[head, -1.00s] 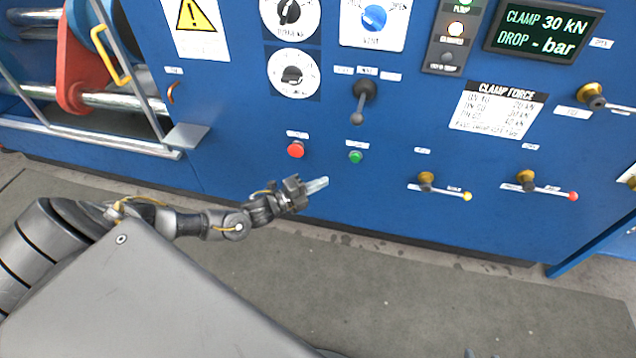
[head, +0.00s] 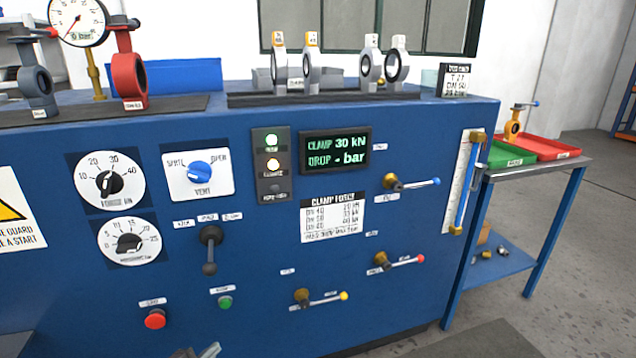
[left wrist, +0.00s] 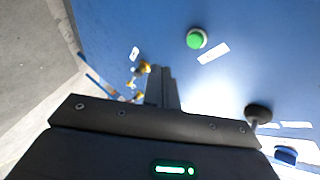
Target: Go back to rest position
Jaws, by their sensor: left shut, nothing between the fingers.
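My left gripper (head: 208,351) just shows at the bottom edge of the head view, below the green button (head: 225,302) and right of the red button (head: 155,319). Most of it is cut off by the frame. In the left wrist view its fingers (left wrist: 161,88) are shut with nothing between them, apart from the blue panel. The green button also shows in that view (left wrist: 195,39), to the right of the fingers. My right gripper is in neither view.
The blue test bench (head: 420,280) fills the front, with a black lever (head: 209,250) and yellow-tipped (head: 322,299) and red-tipped (head: 400,261) valve handles standing out. A side table (head: 540,172) with green and red trays stands at the right. Floor is free at the lower right.

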